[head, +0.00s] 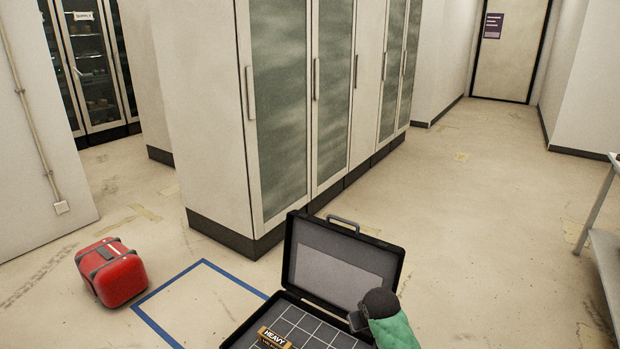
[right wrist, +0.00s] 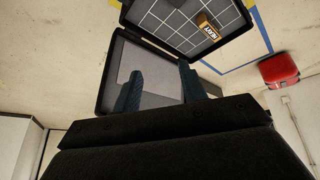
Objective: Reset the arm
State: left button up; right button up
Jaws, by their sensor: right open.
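My right gripper (head: 366,312) is at the lower middle of the head view, in front of the right part of an open black case (head: 285,280). In the right wrist view its two dark fingers (right wrist: 160,82) are spread with nothing between them, and the case lid (right wrist: 118,58) shows behind them. A small orange and black box marked HEAVY (head: 274,339) lies on the gridded inside of the case. It also shows in the right wrist view (right wrist: 207,27), apart from the fingers. My left gripper is in neither view.
A red bag (head: 112,273) lies on the floor at the left, beside a blue tape outline (head: 165,287). Tall glass-door cabinets (head: 280,110) stand behind the case. A metal shelf unit (head: 605,240) is at the right edge. The floor toward the far door (head: 510,50) is clear.

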jog(key=s+r+p, duration=0.2)
jog(key=s+r, duration=0.1)
jog(key=s, duration=1.1)
jog(key=s+r+p, duration=0.1)
jog(key=s+r, duration=0.2)
jog(key=s, duration=1.1)
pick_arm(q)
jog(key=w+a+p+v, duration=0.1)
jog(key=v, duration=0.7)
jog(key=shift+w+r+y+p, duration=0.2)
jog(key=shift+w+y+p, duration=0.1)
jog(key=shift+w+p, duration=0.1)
pick_arm(e)
jog(key=s+f+g, duration=0.1)
jog(key=s+f, duration=0.2)
jog(key=s, duration=0.4)
jog(key=s+a+f+m+g+y, duration=0.1)
jog(key=s+f+g, duration=0.1)
jog(key=s+f, duration=0.2)
jog(key=shift+s+a, duration=0.15)
jog(key=shift+s, duration=1.35)
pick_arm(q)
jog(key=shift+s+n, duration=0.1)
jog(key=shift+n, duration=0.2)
